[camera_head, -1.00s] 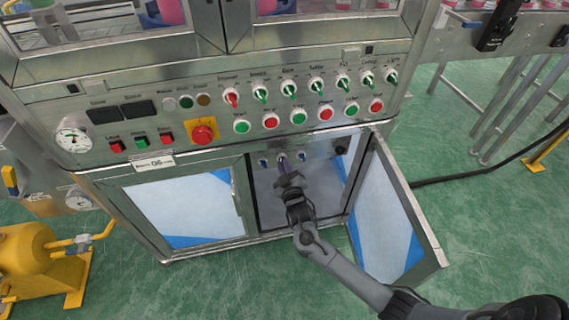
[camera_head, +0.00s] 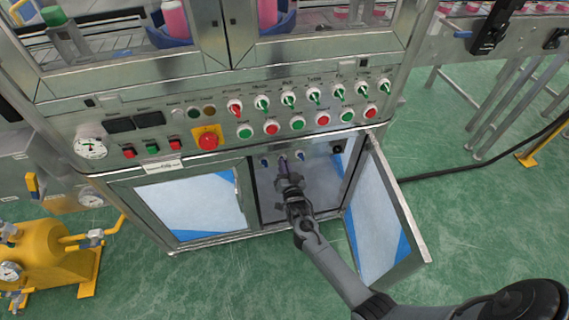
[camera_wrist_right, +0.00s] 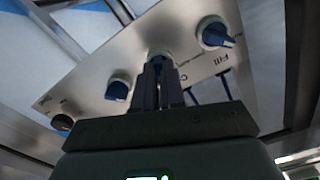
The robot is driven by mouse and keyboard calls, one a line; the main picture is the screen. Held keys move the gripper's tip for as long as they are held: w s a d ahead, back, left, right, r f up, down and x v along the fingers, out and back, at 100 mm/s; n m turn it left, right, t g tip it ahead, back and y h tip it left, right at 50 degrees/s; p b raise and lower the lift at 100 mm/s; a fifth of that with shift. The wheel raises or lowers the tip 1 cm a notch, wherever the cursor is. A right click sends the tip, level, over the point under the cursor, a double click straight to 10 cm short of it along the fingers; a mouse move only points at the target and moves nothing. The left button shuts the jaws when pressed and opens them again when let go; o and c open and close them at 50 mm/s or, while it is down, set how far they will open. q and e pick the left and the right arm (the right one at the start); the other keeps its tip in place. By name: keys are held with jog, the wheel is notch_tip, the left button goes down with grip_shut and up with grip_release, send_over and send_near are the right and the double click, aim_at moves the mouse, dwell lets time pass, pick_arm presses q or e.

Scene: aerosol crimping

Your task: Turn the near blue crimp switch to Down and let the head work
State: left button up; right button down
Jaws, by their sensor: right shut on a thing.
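My right gripper (camera_head: 283,165) reaches into the open lower cabinet and is shut on the middle switch of a row on the panel inside. In the right wrist view my right gripper's fingers (camera_wrist_right: 158,82) close around this middle switch (camera_wrist_right: 160,52), whose front is mostly hidden, so I cannot read its position. A blue switch (camera_wrist_right: 117,91) sits to its left and another blue switch (camera_wrist_right: 214,33) to its right. These two also show in the head view, one at left (camera_head: 264,162) and one at right (camera_head: 300,156). My left gripper is out of view.
The cabinet door (camera_head: 380,215) hangs open on the right, close to my right arm. A control panel (camera_head: 215,120) with buttons, selector switches and a red emergency stop (camera_head: 207,140) lies above. A yellow tank (camera_head: 50,250) stands at lower left. Green floor is clear in front.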

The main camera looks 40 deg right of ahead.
jog(key=m+p, duration=0.1)
jog(key=m, duration=0.3)
jog(key=shift+m, duration=0.3)
dwell(0.5)
jog(key=c, duration=1.2)
grip_release()
